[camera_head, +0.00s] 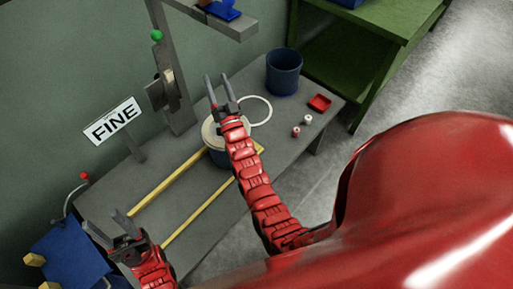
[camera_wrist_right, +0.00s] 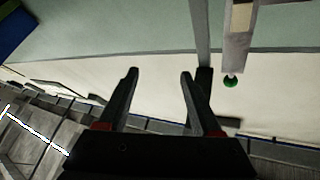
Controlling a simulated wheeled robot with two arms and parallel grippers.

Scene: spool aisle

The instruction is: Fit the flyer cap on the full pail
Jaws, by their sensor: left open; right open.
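A blue pail (camera_head: 217,157) with a cream top stands on the grey bench between the yellow rails, partly hidden by my right arm. I cannot tell whether the cream top is its contents or a cover. A thin white ring (camera_head: 267,101), possibly the flyer cap, lies on the bench just right of my right gripper. My right gripper (camera_head: 217,82) is open and empty, beyond the cream-topped pail; its spread fingers also show in the right wrist view (camera_wrist_right: 158,75). My left gripper (camera_head: 103,221) is open and empty at the bench's near left end.
Another dark blue pail (camera_head: 284,75) stands at the bench's far end. A red tray (camera_head: 319,103) and two small red-and-white pieces (camera_head: 307,119) lie near the right edge. A grey post (camera_head: 175,95) and a FINE sign (camera_head: 113,121) stand along the back. A green table (camera_head: 365,45) is beyond.

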